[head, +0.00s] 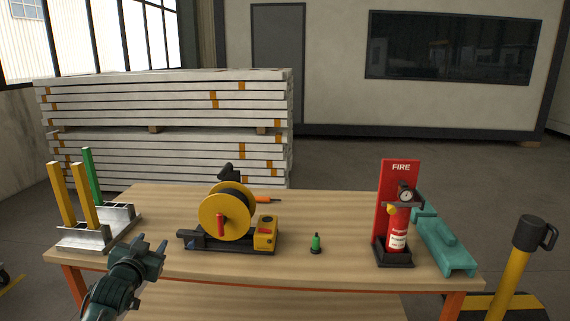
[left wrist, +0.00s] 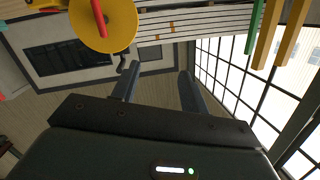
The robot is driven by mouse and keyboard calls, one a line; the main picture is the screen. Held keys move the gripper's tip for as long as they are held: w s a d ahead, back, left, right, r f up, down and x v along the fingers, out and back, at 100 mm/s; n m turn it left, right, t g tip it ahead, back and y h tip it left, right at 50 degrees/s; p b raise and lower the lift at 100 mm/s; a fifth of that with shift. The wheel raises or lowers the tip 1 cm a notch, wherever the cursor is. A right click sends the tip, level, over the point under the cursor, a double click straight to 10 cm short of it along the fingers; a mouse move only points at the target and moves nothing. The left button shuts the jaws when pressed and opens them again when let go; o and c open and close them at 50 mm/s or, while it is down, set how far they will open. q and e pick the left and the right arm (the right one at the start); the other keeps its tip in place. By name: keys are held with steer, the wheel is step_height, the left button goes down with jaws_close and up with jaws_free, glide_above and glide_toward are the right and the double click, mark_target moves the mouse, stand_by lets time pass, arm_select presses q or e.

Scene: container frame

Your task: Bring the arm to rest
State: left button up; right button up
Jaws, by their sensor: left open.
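My left gripper (head: 153,254) is over the front left of the wooden table (head: 330,262) in the head view. It is open, with nothing between its fingers. In the left wrist view its two fingers (left wrist: 158,88) stand apart, with open space between them. The yellow cable reel (head: 226,213) is to the right of it and the metal rack (head: 75,237) with yellow and green bars is to the left. My right gripper is not in view.
A yellow post (head: 511,272) stands at the right. Stacked boards (head: 170,115) lie behind. The table's front middle is clear.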

arm_select(q)
steer(key=s+d+f+g+h, duration=0.2)
steer(key=s+d+f, duration=0.4)
steer(key=s+f, duration=0.4)
steer(key=s+d+f+g+h, duration=0.1)
steer(key=s+d+f, duration=0.2)
steer(key=s, duration=0.6)
steer(key=s+d+f+g, duration=0.1)
steer(key=s+d+f, duration=0.3)
steer(key=s, duration=0.5)
steer(key=s+d+f+g+h, duration=0.1)
steer(key=s+d+f, duration=0.3)
steer(key=s, duration=0.5)
steer(key=shift+s+d+f+g+h, duration=0.25)
steer(key=shift+d+g, duration=0.25)
steer(key=shift+d, duration=0.4)
steer(key=shift+w, duration=0.1)
